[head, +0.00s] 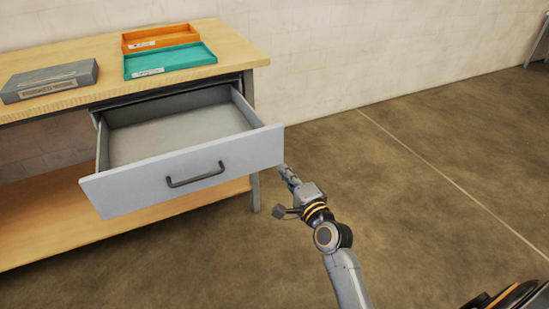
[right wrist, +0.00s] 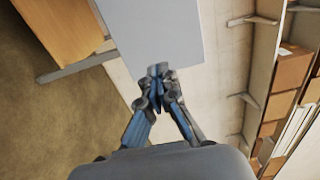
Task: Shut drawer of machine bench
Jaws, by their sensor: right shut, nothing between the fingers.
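The grey drawer (head: 188,172) of the machine bench (head: 229,55) is pulled well out and is empty inside. A dark bar handle (head: 196,175) sits on its front. My right gripper (head: 284,170) is shut and empty, close by the right end of the drawer front. In the right wrist view its closed fingertips (right wrist: 158,70) overlap the lower edge of a pale grey panel (right wrist: 155,35), which looks like the drawer front. I cannot tell whether they touch it. My left gripper is not in view.
On the wooden bench top stand a teal tray (head: 168,59), an orange tray (head: 158,36) and a grey box (head: 49,82). A lower wooden shelf (head: 60,225) runs under the drawer. The floor (head: 420,170) to the right is clear. Shelving with boxes (right wrist: 285,90) shows in the right wrist view.

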